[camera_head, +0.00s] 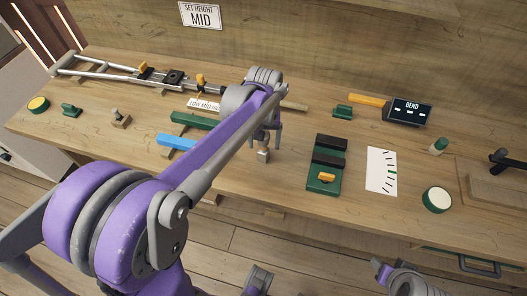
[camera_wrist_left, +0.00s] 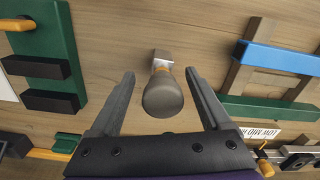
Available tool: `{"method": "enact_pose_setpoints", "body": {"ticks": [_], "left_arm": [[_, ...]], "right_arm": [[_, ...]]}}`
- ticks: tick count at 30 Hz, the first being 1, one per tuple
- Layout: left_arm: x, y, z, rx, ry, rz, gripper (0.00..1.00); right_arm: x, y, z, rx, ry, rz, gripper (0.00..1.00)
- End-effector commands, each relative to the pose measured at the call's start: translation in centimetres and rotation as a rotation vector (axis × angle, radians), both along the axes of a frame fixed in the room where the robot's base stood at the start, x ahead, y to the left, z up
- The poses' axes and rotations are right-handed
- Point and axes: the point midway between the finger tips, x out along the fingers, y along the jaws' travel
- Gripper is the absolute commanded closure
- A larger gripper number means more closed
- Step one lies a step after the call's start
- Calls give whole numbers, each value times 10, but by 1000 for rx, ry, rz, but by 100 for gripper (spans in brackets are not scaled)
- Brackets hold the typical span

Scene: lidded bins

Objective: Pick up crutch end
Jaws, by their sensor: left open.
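In the left wrist view my left gripper (camera_wrist_left: 160,73) is open, with one finger on each side of the piece and visible gaps to both. The crutch (camera_head: 110,70) lies along the back left of the bench.
A green tray with black blocks (camera_head: 323,184) and a white marked card (camera_head: 381,170) lie to the right. A blue bar (camera_head: 177,141) and green bar (camera_head: 195,121) lie left of the gripper.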

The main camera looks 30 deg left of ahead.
Motion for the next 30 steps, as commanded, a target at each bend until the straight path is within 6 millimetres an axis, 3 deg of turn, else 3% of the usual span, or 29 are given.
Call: {"method": "enact_pose_setpoints", "body": {"ticks": [6, 15, 27, 29, 30], "left_arm": [[0, 3, -32, 0, 0, 0, 19], [0, 3, -37, 0, 0, 0, 19], [0, 3, -37, 0, 0, 0, 89], [0, 3, -36, 0, 0, 0, 100], [0, 3, -36, 0, 0, 0, 100]], "right_arm": [[0, 0, -3, 0, 1, 0, 50], [0, 0, -3, 0, 1, 0, 50], [0, 0, -3, 0, 1, 0, 50], [0, 0, -3, 0, 1, 0, 50], [0, 0, -3, 0, 1, 0, 50]]}}
